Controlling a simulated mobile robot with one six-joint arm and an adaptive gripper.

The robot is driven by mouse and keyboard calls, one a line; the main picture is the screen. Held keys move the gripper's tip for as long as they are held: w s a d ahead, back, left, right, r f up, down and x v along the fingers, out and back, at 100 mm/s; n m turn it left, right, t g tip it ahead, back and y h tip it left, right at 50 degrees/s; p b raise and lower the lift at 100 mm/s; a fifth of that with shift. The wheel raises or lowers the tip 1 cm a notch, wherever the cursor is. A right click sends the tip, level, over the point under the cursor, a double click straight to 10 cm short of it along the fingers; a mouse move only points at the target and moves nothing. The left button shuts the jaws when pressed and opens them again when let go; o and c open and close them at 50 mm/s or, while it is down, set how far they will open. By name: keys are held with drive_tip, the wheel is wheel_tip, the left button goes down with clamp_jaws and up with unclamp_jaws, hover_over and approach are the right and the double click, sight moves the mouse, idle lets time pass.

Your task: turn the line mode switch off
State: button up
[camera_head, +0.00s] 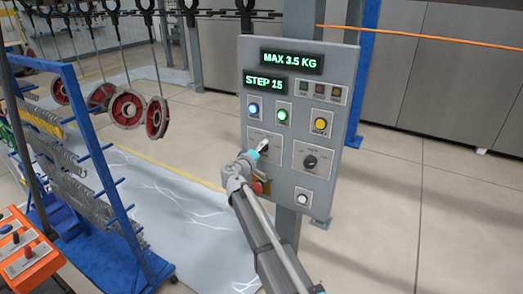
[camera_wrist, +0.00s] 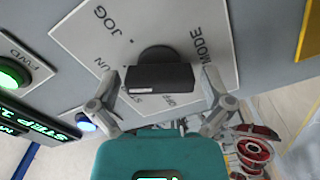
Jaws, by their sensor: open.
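The line mode switch is a black knob (camera_wrist: 160,72) on a light plate marked MODE (camera_wrist: 182,22) in the wrist view. JOG, a partly covered RUN and small, hard-to-read words stand around the knob. I cannot tell for certain which mark it points to. My gripper (camera_wrist: 160,80) is open, one finger on each side of the knob, with no clear contact visible. In the head view my gripper (camera_head: 255,153) is at the left plate (camera_head: 257,135) of the grey control panel (camera_head: 296,205), partly covering the plate and its knob.
A second black knob (camera_head: 310,161) sits on the right plate. Lit blue (camera_head: 253,108), green (camera_head: 282,114) and yellow (camera_head: 320,124) buttons are above. A blue rack (camera_head: 100,165) and hanging red wheels (camera_head: 128,108) stand left. An orange control box (camera_head: 35,268) is at lower left.

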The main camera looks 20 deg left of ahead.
drive_tip(key=c, duration=1)
drive_tip(key=shift+o, duration=0.2)
drive_tip(key=shift+n, duration=0.3)
drive_tip(key=n, duration=0.9)
drive_tip(key=shift+n, duration=0.3)
drive_tip(key=n, duration=0.4)
drive_tip(key=shift+n, duration=0.3)
drive_tip(key=n, duration=0.5)
